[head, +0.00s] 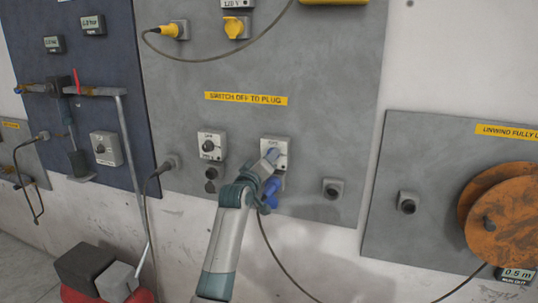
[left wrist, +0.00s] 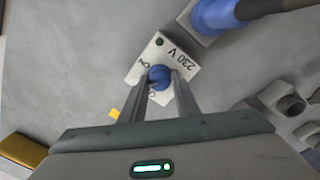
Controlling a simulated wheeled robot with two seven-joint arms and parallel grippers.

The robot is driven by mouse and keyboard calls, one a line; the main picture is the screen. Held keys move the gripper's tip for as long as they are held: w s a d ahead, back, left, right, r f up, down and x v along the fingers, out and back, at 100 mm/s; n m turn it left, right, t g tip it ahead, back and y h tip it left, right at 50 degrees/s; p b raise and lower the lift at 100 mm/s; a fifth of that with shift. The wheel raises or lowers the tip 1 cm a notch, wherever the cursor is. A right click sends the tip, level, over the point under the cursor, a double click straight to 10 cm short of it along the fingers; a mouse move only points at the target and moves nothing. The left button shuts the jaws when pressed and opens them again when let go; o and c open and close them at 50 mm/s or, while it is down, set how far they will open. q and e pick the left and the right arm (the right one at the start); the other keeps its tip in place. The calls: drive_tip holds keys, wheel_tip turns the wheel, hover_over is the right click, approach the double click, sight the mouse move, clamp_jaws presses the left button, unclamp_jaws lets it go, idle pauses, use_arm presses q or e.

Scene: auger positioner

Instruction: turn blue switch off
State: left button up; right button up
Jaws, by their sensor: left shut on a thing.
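The blue switch is a round blue knob (left wrist: 158,77) on a pale square plate marked 230 V; the plate also shows in the head view (head: 284,143), right of centre on the grey panel. My left gripper (head: 273,156) reaches up to this plate. In the left wrist view its two fingers (left wrist: 161,84) are shut on the blue knob, one on each side. The fingers cover part of the plate's lettering, so I cannot tell which position the knob points to. A blue plug (head: 269,191) with a cable sits just below the plate. My right gripper is not in view.
A similar plate with a dark knob (head: 211,146) is to the left. A yellow label (head: 246,98) reads "SWITCH OFF TO PLUG". Cables hang below.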

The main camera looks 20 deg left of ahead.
use_arm(q)
drive_tip(key=shift+r+n+p, duration=0.15)
drive_tip(key=shift+n+p, duration=0.9)
drive_tip(key=shift+n, duration=0.75)
drive_tip(key=shift+r+n+p, duration=0.1)
drive_tip(key=shift+n+p, duration=0.95)
drive_tip(key=shift+n, duration=0.75)
drive_tip(key=o, duration=1)
drive_tip(key=shift+w+f, duration=0.1)
drive_tip(key=shift+f, duration=0.1)
